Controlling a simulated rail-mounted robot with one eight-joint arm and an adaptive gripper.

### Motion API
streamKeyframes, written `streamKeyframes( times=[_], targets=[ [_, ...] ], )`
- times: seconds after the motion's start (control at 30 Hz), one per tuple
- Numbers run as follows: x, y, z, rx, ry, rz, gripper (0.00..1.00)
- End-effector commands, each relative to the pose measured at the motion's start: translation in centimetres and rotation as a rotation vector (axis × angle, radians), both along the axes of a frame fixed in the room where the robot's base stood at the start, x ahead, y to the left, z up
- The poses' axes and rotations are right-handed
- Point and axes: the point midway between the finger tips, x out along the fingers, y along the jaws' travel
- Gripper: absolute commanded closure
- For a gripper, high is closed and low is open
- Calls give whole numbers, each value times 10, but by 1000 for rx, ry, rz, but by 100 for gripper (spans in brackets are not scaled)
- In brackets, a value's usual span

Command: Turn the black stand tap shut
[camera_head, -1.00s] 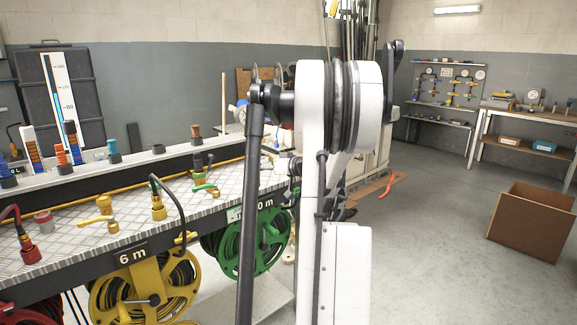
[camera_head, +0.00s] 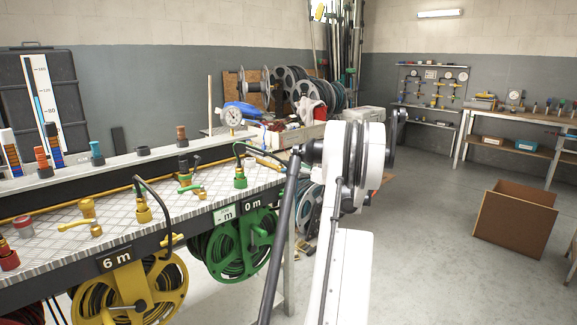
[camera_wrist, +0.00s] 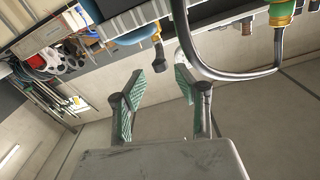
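I cannot clearly pick out a black stand tap in either view. In the head view, part of the bench's right end is behind my arm. My gripper (camera_wrist: 162,98) shows in the wrist view with its two teal-padded fingers spread apart, open and empty. A small dark fitting (camera_wrist: 158,53) hangs into the picture just beyond the fingertips; I cannot tell whether it is part of the tap. A green and brass hose connector (camera_wrist: 283,14) with a curved dark hose is at the upper right. In the head view my gripper is hidden.
The checker-plate bench (camera_head: 150,208) carries a yellow tap (camera_head: 80,225), a green tap (camera_head: 190,188) and hose connectors. A yellow reel (camera_head: 130,290) and a green reel (camera_head: 232,243) hang below. An open brown box (camera_head: 515,222) is on the floor at right.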

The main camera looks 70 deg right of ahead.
Motion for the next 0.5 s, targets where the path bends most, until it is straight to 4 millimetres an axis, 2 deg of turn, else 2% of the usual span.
streamKeyframes(
  times=[0.03, 0.2, 0.5],
  targets=[
    [10, -4, -1, 0, 1, 2, 69],
    [37, -17, -1, 0, 1, 2, 69],
    [63, -29, 0, 0, 0, 0, 69]
  ],
)
